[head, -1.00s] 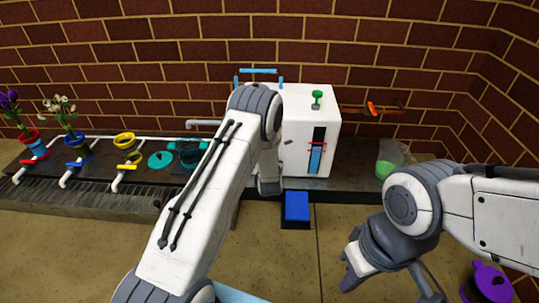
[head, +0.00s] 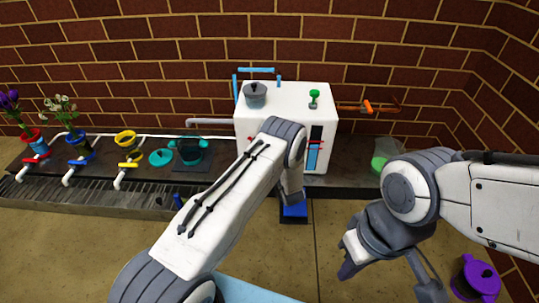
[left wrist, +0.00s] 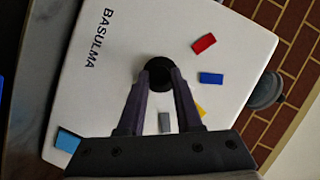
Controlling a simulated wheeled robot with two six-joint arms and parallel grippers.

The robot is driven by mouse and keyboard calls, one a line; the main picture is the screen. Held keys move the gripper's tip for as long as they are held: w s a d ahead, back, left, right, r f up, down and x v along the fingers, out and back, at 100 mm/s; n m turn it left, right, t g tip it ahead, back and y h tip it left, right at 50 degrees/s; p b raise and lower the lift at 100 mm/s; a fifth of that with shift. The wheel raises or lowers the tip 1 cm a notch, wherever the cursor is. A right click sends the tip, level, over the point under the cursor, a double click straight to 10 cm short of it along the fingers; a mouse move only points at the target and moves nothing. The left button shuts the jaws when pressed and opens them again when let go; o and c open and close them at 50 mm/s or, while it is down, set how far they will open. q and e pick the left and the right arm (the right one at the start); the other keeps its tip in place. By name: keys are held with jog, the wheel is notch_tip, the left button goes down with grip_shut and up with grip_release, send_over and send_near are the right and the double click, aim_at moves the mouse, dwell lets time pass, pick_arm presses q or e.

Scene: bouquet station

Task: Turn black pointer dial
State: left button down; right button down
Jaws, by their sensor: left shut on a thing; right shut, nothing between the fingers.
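The black pointer dial (left wrist: 158,73) sits on the front face of the white box (left wrist: 120,70), which also shows in the head view (head: 270,112). In the left wrist view my left gripper (left wrist: 160,72) is shut on the dial, one finger on each side. The dial's pointer is largely hidden between the fingers. Red (left wrist: 204,44), blue (left wrist: 211,78), yellow (left wrist: 201,110) and grey (left wrist: 165,122) marks lie around it. In the head view my left arm hides the dial and my left gripper. My right gripper (head: 347,268) is shut and empty, low in front of the box.
A grey lidded pot (head: 255,95) and a green knob (head: 314,97) are on the box top. Potted flowers (head: 80,143) and coloured taps stand at left. A purple lidded pot (head: 478,278) is at lower right.

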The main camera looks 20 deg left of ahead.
pick_arm(q)
jog(key=m+t+y+b, duration=0.1)
jog(key=m, duration=0.2)
jog(key=m+t+b, duration=0.1)
jog(key=m, duration=0.3)
jog(key=f+m+t+y+b, duration=0.1)
jog(key=m+b, duration=0.1)
jog(key=m, duration=0.1)
jog(key=shift+m+y, duration=0.3)
jog(key=shift+m, duration=0.1)
jog(key=shift+m+t, duration=0.3)
jog(key=shift+t, duration=0.1)
jog(key=c, duration=0.6)
grip_release()
